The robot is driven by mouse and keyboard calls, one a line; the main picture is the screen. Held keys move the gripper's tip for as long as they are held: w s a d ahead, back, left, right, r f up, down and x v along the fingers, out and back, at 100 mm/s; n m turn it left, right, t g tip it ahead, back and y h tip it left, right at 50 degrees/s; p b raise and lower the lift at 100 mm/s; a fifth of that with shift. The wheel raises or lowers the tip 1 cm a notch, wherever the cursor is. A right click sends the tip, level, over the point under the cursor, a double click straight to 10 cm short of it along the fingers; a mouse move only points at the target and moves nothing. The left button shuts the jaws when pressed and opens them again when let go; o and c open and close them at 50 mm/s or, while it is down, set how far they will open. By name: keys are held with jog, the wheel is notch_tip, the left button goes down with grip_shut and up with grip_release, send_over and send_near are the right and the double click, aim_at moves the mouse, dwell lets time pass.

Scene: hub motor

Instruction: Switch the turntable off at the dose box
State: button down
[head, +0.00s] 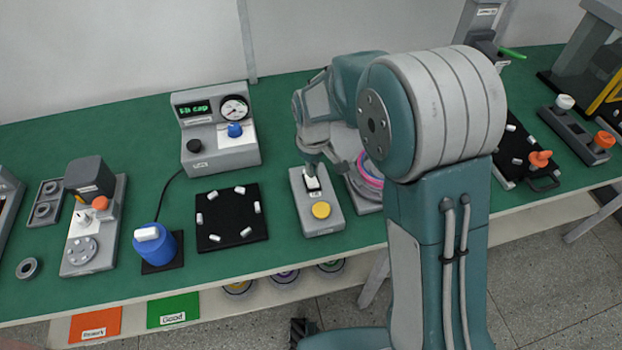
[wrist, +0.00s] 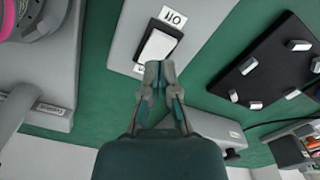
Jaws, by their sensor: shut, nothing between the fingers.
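The grey box with a white rocker switch and a yellow button (head: 335,222), likely the dose box, lies mid-table. Its white rocker switch (wrist: 158,46) is in the wrist view, with a small label (wrist: 172,16) beside it; I cannot tell which way the rocker is tipped. My gripper (wrist: 158,74) is shut and empty, fingertips at the switch's near end; I cannot tell whether they touch it. A pink-ringed device (head: 369,174), perhaps the turntable, is mostly hidden behind my arm.
A black plate (head: 228,232) with several white pieces lies left of the box. A grey meter unit (head: 220,156) with a green display stands behind it. A blue cylinder (head: 158,245) stands farther left. The pink-ringed device also shows at the wrist view's corner (wrist: 28,22).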

aim_at(312, 183)
jog(key=shift+f, duration=1.8)
dwell(1.0)
jog(key=shift+r, duration=3.55)
jog(key=shift+d+r, duration=0.15)
jog(key=shift+r, duration=0.2)
jog(key=s+d+r+m+t, duration=0.3)
jog(key=s+d+r+m, duration=0.2)
jog(key=s+d+r, duration=0.65)
jog(key=s+d+r+m+t, duration=0.1)
jog(key=s+d+r+m, duration=0.1)
jog(key=s, duration=0.3)
jog(key=s+d+r+m+t, duration=0.1)
jog(key=s+d+r+m, duration=0.1)
jog(key=s, duration=0.4)
jog(key=shift+s+d+r+t, duration=0.15)
jog(key=shift+s+t, duration=0.15)
